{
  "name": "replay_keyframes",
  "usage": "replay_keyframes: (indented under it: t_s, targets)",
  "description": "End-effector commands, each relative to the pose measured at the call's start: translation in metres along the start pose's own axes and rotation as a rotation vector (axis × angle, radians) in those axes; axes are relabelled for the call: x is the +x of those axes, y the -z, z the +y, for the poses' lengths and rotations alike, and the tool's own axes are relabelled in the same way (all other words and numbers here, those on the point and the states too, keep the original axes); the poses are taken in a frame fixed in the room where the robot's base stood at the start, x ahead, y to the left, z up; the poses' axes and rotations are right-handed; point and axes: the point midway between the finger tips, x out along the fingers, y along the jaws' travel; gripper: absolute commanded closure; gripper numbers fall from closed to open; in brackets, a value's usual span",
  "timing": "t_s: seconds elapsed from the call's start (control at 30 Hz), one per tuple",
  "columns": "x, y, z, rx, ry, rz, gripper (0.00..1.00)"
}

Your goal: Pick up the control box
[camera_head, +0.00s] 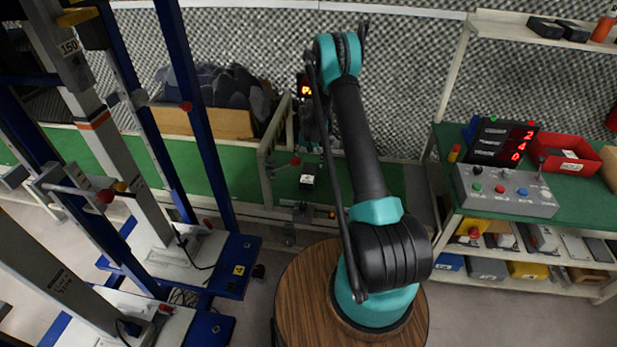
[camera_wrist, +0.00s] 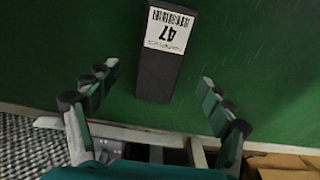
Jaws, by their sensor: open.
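A black box (camera_wrist: 158,78) with a white label reading "47" lies on the green surface in the wrist view. In the head view it is the small dark box (camera_head: 307,183) with a white top patch. My gripper (camera_wrist: 159,76) is open, with its fingers on either side of the box and apart from it. In the head view my gripper (camera_head: 312,140) is above this box, small and partly hidden by the arm. A grey box with coloured buttons (camera_head: 508,192) stands on the right shelf, far from my gripper. I cannot tell which box the task names.
The green bench (camera_head: 380,182) runs along the patterned foam wall. A wooden crate (camera_head: 215,122) with dark foam stands left of my gripper. Blue and grey upright frames fill the left. A red bin (camera_head: 565,155) and red-digit display (camera_head: 500,142) are on the right shelf.

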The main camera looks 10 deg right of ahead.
Motion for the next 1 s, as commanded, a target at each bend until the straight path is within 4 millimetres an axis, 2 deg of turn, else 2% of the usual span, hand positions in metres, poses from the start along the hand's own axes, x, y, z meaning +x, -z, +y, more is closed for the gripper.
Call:
replay_keyframes:
  t_s: [0.1,0.33,0.6,0.73,0.93,1.0]
  targets:
    - [0.014,0.000,0.000,0.000,0.000,0.000,0.19]
    - [0.029,0.000,-0.001,0.000,0.000,0.000,0.19]
    - [0.064,-0.001,-0.002,0.000,0.000,0.000,0.19]
    - [0.071,-0.001,-0.002,0.000,0.000,0.000,0.19]
    - [0.071,-0.001,-0.002,0.000,0.000,0.000,0.19]
    - [0.071,-0.001,-0.002,0.000,0.000,0.000,0.26]
